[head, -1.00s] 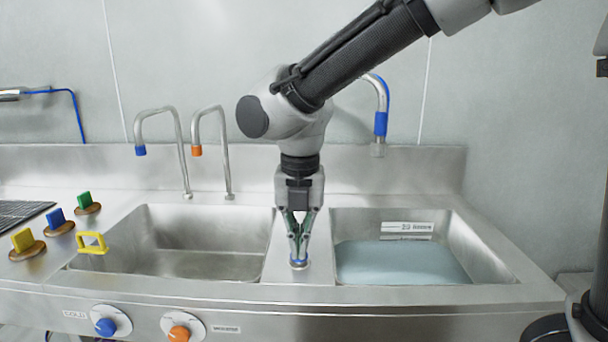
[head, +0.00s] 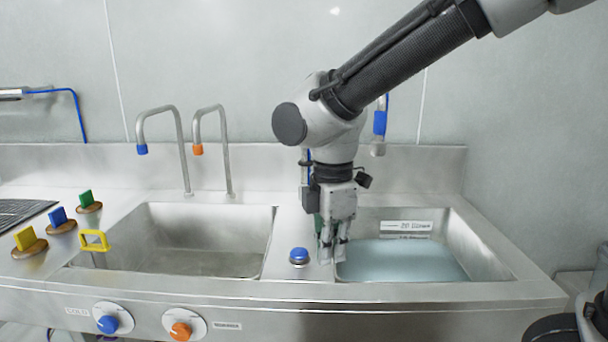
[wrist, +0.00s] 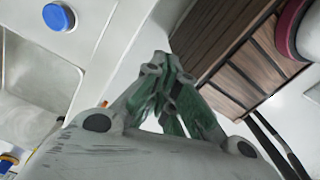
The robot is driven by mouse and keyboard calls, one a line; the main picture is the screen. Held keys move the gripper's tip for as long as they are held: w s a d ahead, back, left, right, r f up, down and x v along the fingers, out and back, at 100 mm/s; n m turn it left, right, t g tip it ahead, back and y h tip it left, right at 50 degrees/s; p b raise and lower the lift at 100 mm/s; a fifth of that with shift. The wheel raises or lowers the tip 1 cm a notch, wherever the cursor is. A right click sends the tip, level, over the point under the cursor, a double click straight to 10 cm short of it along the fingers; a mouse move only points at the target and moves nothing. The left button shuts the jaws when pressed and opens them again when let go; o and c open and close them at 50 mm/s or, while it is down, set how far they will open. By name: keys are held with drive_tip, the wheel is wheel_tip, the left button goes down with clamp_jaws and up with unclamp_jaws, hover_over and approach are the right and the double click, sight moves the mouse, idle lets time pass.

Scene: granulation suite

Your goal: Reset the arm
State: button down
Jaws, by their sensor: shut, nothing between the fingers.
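My gripper (head: 330,252) points down in the head view, over the left edge of the right basin. Its fingers are shut and hold nothing. In the wrist view the closed fingertips (wrist: 160,58) meet near the middle. A blue button (head: 299,256) stands on the strip between the two basins, just left of my gripper and apart from it. The button also shows at the upper left of the wrist view (wrist: 59,17).
The left basin (head: 190,262) looks empty; the right basin (head: 490,262) holds bluish liquid. Taps (head: 182,150) (head: 226,150) rise behind. Yellow, blue and green tabs (head: 26,240) (head: 57,218) (head: 87,198) stand at left. Blue and orange knobs (head: 108,324) (head: 180,331) are on the front panel.

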drive_tip(key=s+d+r+m+t, duration=0.1)
drive_tip(key=s+d+r+m, duration=0.1)
drive_tip(key=d+m, duration=0.5)
drive_tip(key=s+d+r+m+t, duration=0.2)
drive_tip(key=d+m, duration=0.5)
drive_tip(key=d, duration=0.7)
drive_tip(key=s+d+r+m+t, duration=0.1)
drive_tip(key=s+d+r+m, duration=0.1)
drive_tip(key=d+m, duration=0.5)
drive_tip(key=d, duration=0.3)
drive_tip(key=shift+s+d+r+t, duration=0.3)
drive_tip(key=shift+s+d+r, duration=0.05)
